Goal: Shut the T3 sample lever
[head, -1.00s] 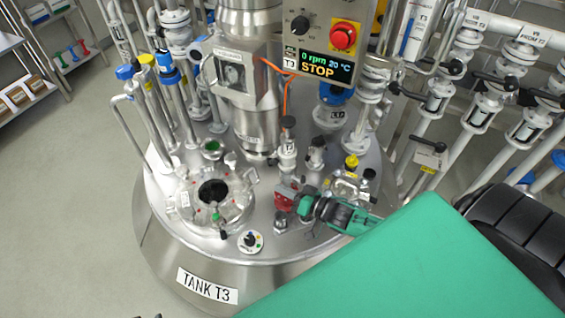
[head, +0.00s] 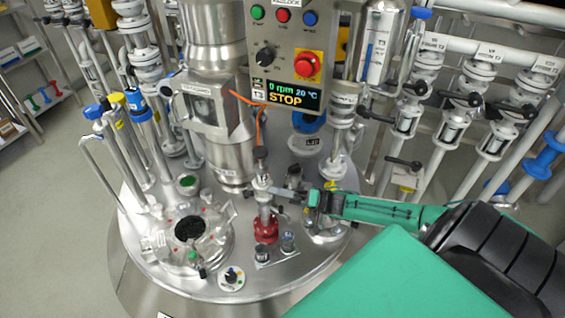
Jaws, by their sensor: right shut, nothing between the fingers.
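Tank T3's steel lid (head: 130,215) fills the middle of the head view. A small fitting with a red flanged base (head: 266,229) stands on it, with an upright steel stem and a dark knob (head: 261,157) behind. A short dark lever-like piece (head: 248,194) shows at the stem's left; I cannot tell for sure that it is the sample lever. My right gripper (head: 282,195) is shut and empty, fingers pointing left at the stem's right side. I cannot tell whether they touch it. My left gripper is out of view.
The control box (head: 291,60) with red button and a display reading STOP hangs behind the gripper. An open round port (head: 189,232) is at the lid's left. A small dial (head: 231,278) sits in front. Valved pipes (head: 450,120) crowd the right.

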